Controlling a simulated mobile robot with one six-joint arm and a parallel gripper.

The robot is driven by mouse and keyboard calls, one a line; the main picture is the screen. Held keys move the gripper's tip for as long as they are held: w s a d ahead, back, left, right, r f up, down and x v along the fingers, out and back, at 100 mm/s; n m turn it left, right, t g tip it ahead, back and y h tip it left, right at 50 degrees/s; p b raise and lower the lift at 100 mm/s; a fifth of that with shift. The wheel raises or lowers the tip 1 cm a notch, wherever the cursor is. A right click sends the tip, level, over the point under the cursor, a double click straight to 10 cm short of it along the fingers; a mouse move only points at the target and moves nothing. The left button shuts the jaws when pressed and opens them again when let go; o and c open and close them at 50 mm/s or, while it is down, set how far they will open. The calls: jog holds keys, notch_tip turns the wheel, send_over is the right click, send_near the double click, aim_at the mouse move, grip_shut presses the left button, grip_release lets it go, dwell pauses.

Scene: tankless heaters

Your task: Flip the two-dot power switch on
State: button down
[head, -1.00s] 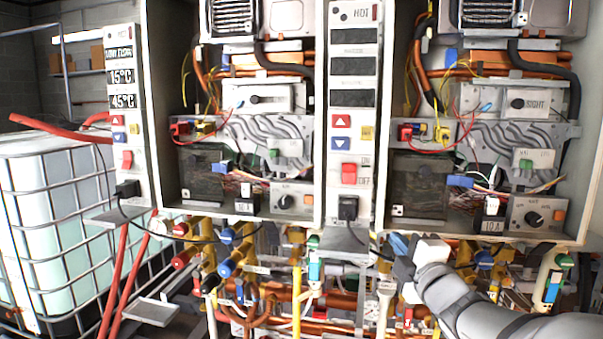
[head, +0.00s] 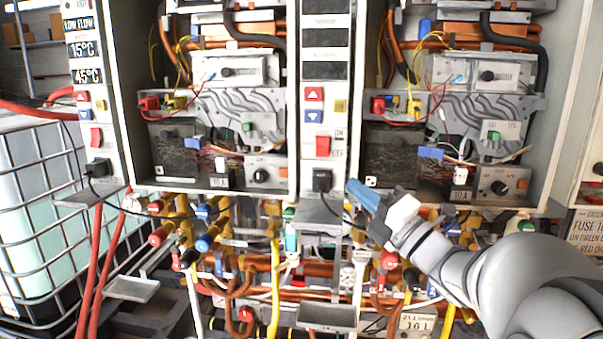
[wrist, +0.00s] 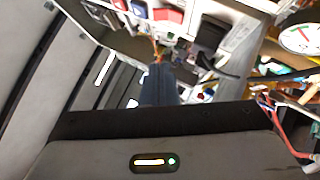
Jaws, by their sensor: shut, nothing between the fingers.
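A red rocker switch (head: 323,146) marked ON and OFF sits on the middle control panel, below the arrow buttons and above a black plug. A similar red switch (head: 96,137) is on the left panel. I cannot make out dots on either switch, nor which way they are tipped. My gripper (head: 354,186) has blue fingers, shut and empty. In the head view it is just right of and below the middle panel's switch, apart from it. The shut fingers also show in the wrist view (wrist: 158,72), pointing towards the heater fronts.
A black plug (head: 322,180) with a cable is left of my fingertips. Open heater cabinets with wires and knobs flank the middle panel. Valves and pipes crowd the space below. A caged white tank (head: 45,190) stands at the left.

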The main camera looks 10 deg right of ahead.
jog(key=p, duration=0.4)
send_near(316, 140)
jog(key=w+a, duration=0.1)
jog(key=a, duration=0.3)
jog(key=shift+w+d+r+p, duration=0.25)
jog(key=shift+w+r, duration=0.1)
jog(key=shift+w, duration=0.25)
jog(key=shift+w+d+r+p, duration=0.25)
jog(key=shift+w+r, duration=0.1)
jog(key=shift+w, duration=0.25)
jog(key=shift+w+d+r+p, duration=0.2)
jog(key=shift+w+r+p, duration=0.1)
jog(key=shift+w, duration=0.3)
